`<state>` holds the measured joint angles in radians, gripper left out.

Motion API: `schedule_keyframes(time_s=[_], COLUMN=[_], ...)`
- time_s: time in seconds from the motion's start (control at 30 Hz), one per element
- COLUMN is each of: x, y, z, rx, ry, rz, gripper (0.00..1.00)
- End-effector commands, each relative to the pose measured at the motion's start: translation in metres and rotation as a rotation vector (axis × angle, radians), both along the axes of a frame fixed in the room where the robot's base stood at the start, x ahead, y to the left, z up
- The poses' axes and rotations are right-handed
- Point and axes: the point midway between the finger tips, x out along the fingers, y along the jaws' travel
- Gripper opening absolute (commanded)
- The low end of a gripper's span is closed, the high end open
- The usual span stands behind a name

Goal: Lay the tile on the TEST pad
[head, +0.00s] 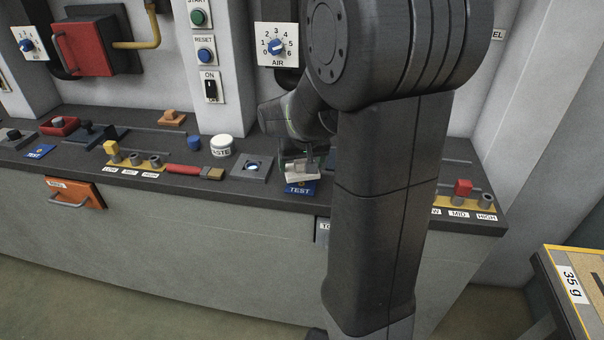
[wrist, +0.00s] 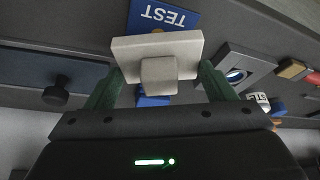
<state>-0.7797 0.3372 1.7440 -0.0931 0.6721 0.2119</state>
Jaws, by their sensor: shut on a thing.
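The tile (head: 303,178) is a pale beige plate with a block-shaped grip on it. My gripper (head: 300,164) is shut on it, and it also fills the middle of the wrist view (wrist: 126,48), between my green fingers (wrist: 160,82). The blue TEST pad (head: 300,190) shows under and in front of the tile in the head view. In the wrist view the pad (wrist: 166,16) shows its TEST label beyond the tile's edge. The tile covers part of the pad; whether it touches it, I cannot tell.
A grey plate with a round lens (head: 251,167) lies left of the pad. A white paste jar (head: 221,146) and a red-handled brush (head: 192,171) are farther left. My arm hides the bench to the right.

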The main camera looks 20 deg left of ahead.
Motion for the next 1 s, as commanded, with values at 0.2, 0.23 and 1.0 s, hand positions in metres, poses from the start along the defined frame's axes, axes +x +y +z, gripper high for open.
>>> schedule_keyframes(time_s=[0.2,0.23,1.0], x=[-0.001,0.000,0.000], y=[0.000,0.000,0.000], z=[-0.030,-0.032,-0.034], rx=[-0.002,-0.001,-0.001], ry=[0.003,0.003,0.002], rz=[-0.001,-0.001,-0.001], gripper=[0.52,0.52,0.98])
